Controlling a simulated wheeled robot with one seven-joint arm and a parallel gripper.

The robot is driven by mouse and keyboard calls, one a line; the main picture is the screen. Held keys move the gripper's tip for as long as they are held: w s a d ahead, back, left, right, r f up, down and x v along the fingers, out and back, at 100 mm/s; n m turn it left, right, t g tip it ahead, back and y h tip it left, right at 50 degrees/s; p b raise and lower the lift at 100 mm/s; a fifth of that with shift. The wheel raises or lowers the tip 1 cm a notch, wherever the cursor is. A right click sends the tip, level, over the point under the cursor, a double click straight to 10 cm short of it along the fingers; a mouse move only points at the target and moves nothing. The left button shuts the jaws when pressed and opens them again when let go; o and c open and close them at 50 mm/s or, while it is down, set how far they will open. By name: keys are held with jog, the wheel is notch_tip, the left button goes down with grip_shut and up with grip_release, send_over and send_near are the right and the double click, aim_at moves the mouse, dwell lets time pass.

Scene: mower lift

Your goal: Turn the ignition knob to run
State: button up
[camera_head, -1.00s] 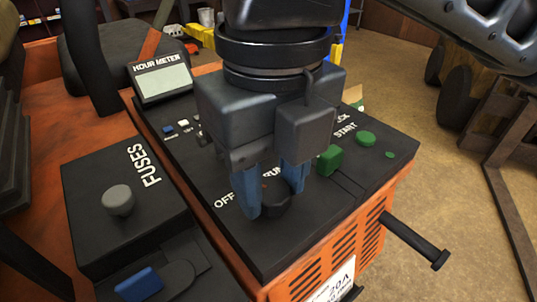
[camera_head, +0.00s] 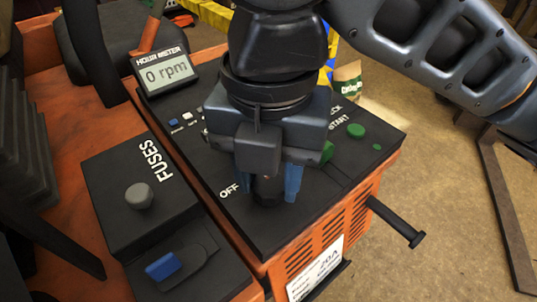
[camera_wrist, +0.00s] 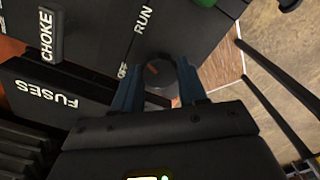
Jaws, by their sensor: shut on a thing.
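The ignition knob (camera_head: 268,190) is a dark round knob on the black control panel (camera_head: 225,208), beside the OFF label. My gripper (camera_head: 268,188) points down over it, with one blue finger on each side, shut on it. In the wrist view the knob (camera_wrist: 160,74) sits between the blue fingers (camera_wrist: 158,92), with a small reddish mark on its top. The OFF and RUN labels show there beside and above it. In the head view my gripper hides the RUN label.
A green block (camera_head: 328,152) and a green button (camera_head: 356,130) are right of my gripper. The fuses box (camera_head: 125,190) with a grey knob and a blue-tipped lever (camera_head: 163,266) stand to the left. A dark bar (camera_head: 395,220) sticks out from the orange housing.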

aim_at(270, 183)
jog(key=shift+r+m+p, duration=0.1)
jog(key=shift+m+p, duration=0.2)
jog(key=shift+m, duration=0.4)
jog(key=o, duration=1)
jog(key=shift+o, duration=0.2)
notch_tip(270, 183, up, 8)
jog(key=shift+f, duration=0.2)
